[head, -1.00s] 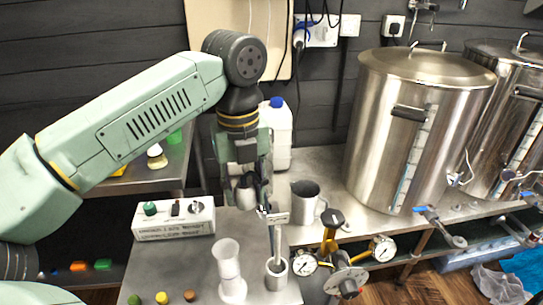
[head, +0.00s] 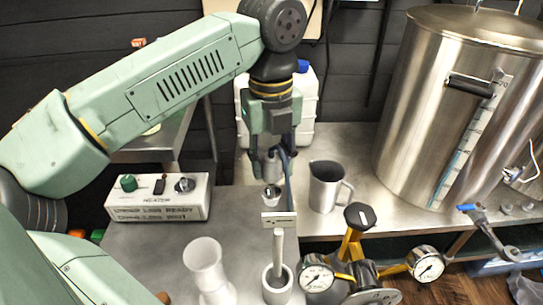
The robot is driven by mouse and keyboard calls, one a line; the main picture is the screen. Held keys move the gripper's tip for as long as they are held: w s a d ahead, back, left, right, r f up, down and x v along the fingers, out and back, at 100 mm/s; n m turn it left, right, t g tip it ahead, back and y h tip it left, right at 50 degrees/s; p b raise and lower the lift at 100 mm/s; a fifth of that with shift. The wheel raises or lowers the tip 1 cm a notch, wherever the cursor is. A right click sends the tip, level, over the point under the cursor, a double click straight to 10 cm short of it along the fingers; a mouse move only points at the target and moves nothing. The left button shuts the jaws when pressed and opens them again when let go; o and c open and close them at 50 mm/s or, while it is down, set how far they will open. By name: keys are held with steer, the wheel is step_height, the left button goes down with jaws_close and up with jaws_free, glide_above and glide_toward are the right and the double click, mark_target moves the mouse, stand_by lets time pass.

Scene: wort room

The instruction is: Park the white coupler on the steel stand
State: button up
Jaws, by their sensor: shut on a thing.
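My gripper (head: 271,170) points down in the head view and is shut on a small pale, cup-like piece with a dark opening (head: 271,197), which looks like the white coupler. The fingers hide part of it. The steel stand (head: 278,243) is an upright post with a small flat plate at its top and its foot in a round cup. The held piece shows just above and behind the plate in the picture. A gap shows between them, but its depth is hard to tell.
A white flared cylinder (head: 207,272) stands left of the post. A control box (head: 157,198) is further left. A steel jug (head: 327,187), gauges (head: 316,275) with a yellow handle (head: 352,235) and a large kettle (head: 445,110) are right. A white canister (head: 308,105) stands behind.

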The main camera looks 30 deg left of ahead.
mark_target(271, 178)
steer(key=shift+f+b, duration=0.75)
steer(key=shift+f, duration=0.85)
steer(key=shift+b, duration=0.3)
steer(key=shift+f+b, duration=0.5)
steer(key=shift+f, duration=0.1)
steer(key=o, duration=0.9)
steer(key=shift+r+p, duration=3.7)
steer(key=shift+r, duration=1.85)
steer(key=shift+f, duration=0.15)
